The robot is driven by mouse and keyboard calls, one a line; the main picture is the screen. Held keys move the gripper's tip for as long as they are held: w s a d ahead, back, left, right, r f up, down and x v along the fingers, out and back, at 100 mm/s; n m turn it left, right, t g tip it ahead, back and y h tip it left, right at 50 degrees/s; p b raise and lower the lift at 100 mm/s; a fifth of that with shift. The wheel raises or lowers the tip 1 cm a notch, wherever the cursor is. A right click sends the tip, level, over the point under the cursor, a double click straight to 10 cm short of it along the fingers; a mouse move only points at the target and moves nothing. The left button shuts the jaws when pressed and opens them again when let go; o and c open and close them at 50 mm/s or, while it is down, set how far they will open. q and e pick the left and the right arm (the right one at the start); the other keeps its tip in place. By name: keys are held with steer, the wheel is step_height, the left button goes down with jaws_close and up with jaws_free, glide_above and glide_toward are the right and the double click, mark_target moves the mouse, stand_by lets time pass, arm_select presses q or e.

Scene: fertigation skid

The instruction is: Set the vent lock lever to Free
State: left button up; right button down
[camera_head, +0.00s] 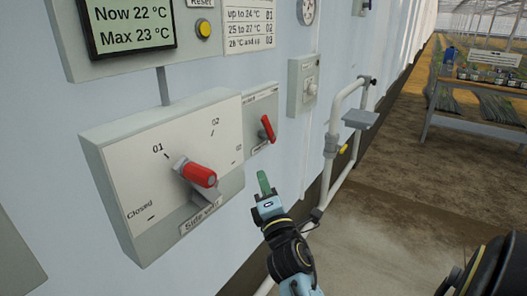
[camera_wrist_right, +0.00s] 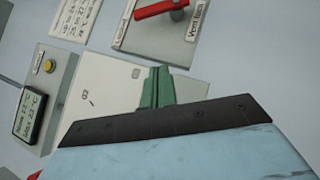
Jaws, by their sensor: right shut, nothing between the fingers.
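The vent lock lever (camera_head: 267,128) is a red handle on a small grey box (camera_head: 247,112), right of the larger side vent box. In the head view it slants from upper left to lower right. In the right wrist view the red lever (camera_wrist_right: 152,9) shows at the top edge, partly cut off, near the "Vent lock" label (camera_wrist_right: 197,20). The position marks are too small to read. My right gripper (camera_head: 264,183), with green fingers, is shut and empty, below the lever and apart from it. Its green fingers also show in the wrist view (camera_wrist_right: 158,88). My left gripper is not in view.
The larger side vent box (camera_head: 115,170) has a thick red-tipped handle (camera_head: 199,175) sticking out left of my gripper. A display panel (camera_head: 130,25) is above. A white pipe rail (camera_head: 332,150) stands to the right. A table (camera_head: 470,120) is farther back; the floor between is clear.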

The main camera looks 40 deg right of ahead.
mark_target(263, 135)
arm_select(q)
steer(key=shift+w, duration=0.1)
arm_select(e)
steer(key=shift+s+d+r+h, duration=0.2)
steer(key=shift+s+r+h, duration=0.1)
steer(key=shift+r, duration=0.25)
steer(key=shift+w, duration=0.1)
